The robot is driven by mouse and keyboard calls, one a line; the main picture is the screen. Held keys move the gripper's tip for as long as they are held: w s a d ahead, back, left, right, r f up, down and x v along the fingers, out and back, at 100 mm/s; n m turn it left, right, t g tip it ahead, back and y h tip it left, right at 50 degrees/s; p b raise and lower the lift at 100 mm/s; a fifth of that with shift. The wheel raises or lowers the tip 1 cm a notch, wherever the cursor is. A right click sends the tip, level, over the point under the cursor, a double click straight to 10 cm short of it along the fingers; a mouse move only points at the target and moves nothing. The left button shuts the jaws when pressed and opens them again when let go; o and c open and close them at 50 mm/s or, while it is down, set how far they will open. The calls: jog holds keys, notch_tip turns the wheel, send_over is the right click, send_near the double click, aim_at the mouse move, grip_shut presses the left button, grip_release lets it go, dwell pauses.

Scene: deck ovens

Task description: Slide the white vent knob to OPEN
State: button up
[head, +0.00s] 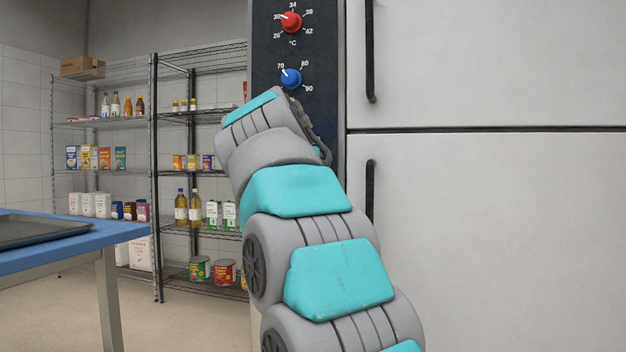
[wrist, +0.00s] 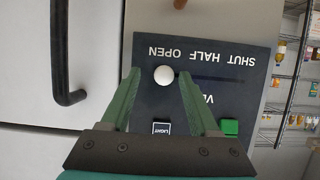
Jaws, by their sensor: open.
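In the wrist view the white vent knob (wrist: 164,75) is a round white ball on the dark control panel (wrist: 262,62). It sits at the left end of a dark horizontal slot, in line with the OPEN label (wrist: 165,51). The HALF and SHUT labels are farther right; the lettering appears inverted. My gripper (wrist: 158,74) is open, with one green finger on each side of the knob. The right fingertip is close to the knob; I cannot tell whether they touch. In the head view my arm hides the knob and gripper.
A green button (wrist: 229,127) and a LIGHT button (wrist: 161,128) are on the panel near my fingers. A dark oven handle (wrist: 61,60) stands to the left. The head view shows red (head: 291,23) and blue (head: 291,78) dials, shelves (head: 130,122) and a blue table (head: 110,238).

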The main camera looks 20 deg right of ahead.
jog(key=v, duration=0.7)
jog(key=shift+s+a, duration=0.2)
jog(key=shift+s, duration=0.1)
jog(key=shift+r, duration=0.15)
jog(key=s+d+f+n+g+y+p, duration=0.15)
jog(key=s+f, duration=0.25)
jog(key=f, duration=0.4)
jog(key=s+f+n+g+y+p, duration=0.1)
jog(key=s+f+n+g, duration=0.2)
jog(key=f, duration=0.4)
jog(key=s+f+g+y+p, duration=0.1)
jog(key=s+f+g+p, duration=0.1)
jog(key=s+f, duration=0.45)
jog(key=s+a+f+n+g+y+p, duration=0.1)
jog(key=s+a+f+g+y, duration=0.1)
jog(key=s+f, duration=0.9)
jog(key=s+a+f+n+g+y+p, duration=0.1)
jog(key=s+a+f+g, duration=0.3)
jog(key=s+f, duration=0.7)
jog(key=s+y+p, duration=0.1)
jog(key=s, duration=0.4)
jog(key=shift+a+f+n, duration=0.2)
jog(key=shift+a+n, duration=0.15)
